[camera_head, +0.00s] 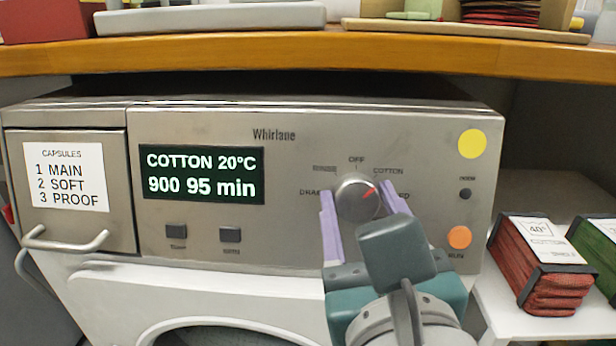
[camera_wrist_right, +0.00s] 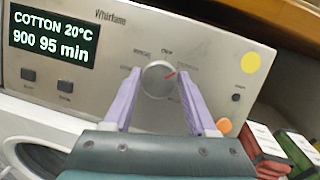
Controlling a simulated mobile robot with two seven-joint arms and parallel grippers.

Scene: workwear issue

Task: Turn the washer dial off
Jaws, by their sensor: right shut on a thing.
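The washer dial (camera_head: 352,197) is a round silver knob on the washer's front panel (camera_head: 300,130). Its red mark points up and to the right, toward the COTTON label; the OFF label (camera_head: 356,159) is straight above the dial. My right gripper (camera_head: 363,212) has its two lilac fingers on either side of the dial, shut on it. The dial also shows between the fingers in the right wrist view (camera_wrist_right: 158,80). The display (camera_head: 201,174) reads COTTON 20°C, 900 95 min. The labels at the dial's right are partly hidden by a finger. My left gripper is not in view.
A wooden shelf (camera_head: 300,63) runs close above the washer. A capsule drawer (camera_head: 65,150) with a protruding handle (camera_head: 65,242) is at the left. A yellow disc (camera_head: 472,144) and an orange disc (camera_head: 459,237) are right of the dial. Red folded cloth (camera_head: 548,285) lies on a white surface at the right.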

